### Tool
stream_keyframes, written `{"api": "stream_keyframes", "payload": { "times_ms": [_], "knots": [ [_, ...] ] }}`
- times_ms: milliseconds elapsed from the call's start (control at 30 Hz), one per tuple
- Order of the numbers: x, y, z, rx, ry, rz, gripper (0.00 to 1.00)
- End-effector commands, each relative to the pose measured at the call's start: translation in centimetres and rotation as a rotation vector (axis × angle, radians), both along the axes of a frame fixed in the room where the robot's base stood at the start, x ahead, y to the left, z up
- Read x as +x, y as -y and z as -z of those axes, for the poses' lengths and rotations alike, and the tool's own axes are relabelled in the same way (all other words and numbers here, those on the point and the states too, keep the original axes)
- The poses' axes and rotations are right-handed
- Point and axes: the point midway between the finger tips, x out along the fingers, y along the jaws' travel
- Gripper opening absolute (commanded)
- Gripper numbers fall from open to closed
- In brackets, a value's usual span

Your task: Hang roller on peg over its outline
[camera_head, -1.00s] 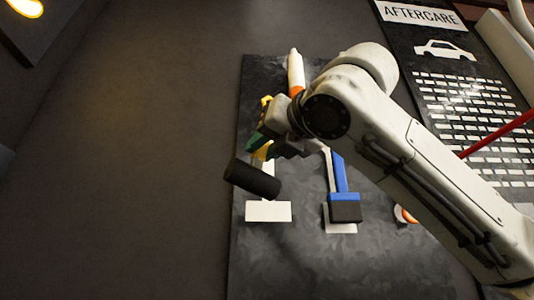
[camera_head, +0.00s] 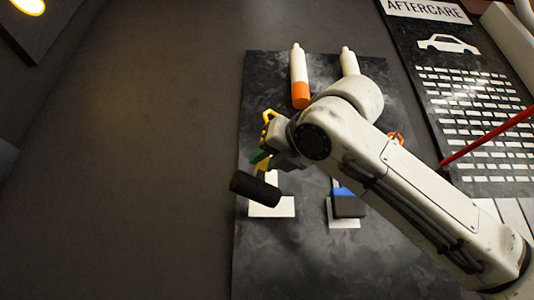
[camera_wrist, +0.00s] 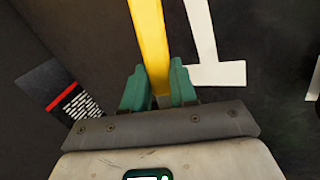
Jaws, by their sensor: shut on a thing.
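The roller has a black cylinder head (camera_head: 255,189) and a yellow handle (camera_head: 268,117). My gripper (camera_head: 262,158) has green fingers and is shut on the handle, which also shows between the fingers in the wrist view (camera_wrist: 149,35). The roller is tilted, with its head to the lower left. A white outline (camera_head: 284,208) on the dark board (camera_head: 290,255) lies behind the head and is partly hidden by it. In the wrist view an inverted-T white outline (camera_wrist: 218,74) lies right of the handle, apart from it. I cannot make out the peg.
A white-and-orange bottle (camera_head: 299,78) and a white-topped one (camera_head: 348,62) are higher on the board. A red bar (camera_head: 485,138) crosses at right.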

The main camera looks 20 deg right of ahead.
Motion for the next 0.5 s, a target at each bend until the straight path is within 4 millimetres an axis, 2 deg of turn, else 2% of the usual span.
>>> {"api": "stream_keyframes", "payload": {
  "times_ms": [500],
  "knots": [
    [2.7,0.9,0.1,0.001,0.0,0.001,0.0]
  ]
}}
